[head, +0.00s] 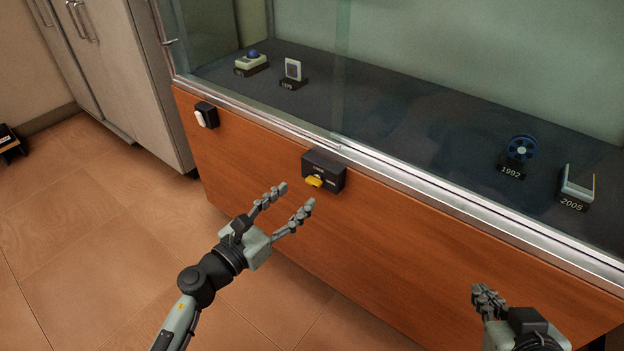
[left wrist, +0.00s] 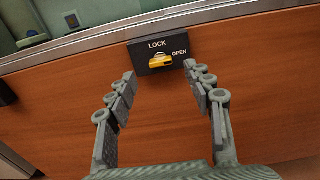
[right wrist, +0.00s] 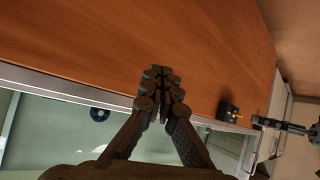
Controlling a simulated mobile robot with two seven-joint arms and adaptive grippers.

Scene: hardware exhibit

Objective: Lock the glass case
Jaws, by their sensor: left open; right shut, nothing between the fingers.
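The glass case (head: 460,135) has a wooden front panel. A black lock box (head: 336,182) is mounted on that panel just under the metal rim. Its yellow turn piece (head: 313,181) also shows in the left wrist view (left wrist: 160,61), lying roughly level. There, LOCK is printed above it and OPEN to its right. My left gripper (head: 296,196) is open, its fingers aimed at the lock box. The turn piece shows between and beyond the fingertips, apart from them. My right gripper (head: 487,293) is shut and empty, in front of the panel at the right.
A black box with a white piece (head: 206,115) is on the panel to the left. Labelled exhibits, such as a blue reel (head: 521,148), stand behind the glass. A grey cabinet (head: 130,75) stands at the left. The tiled floor (head: 100,240) is clear.

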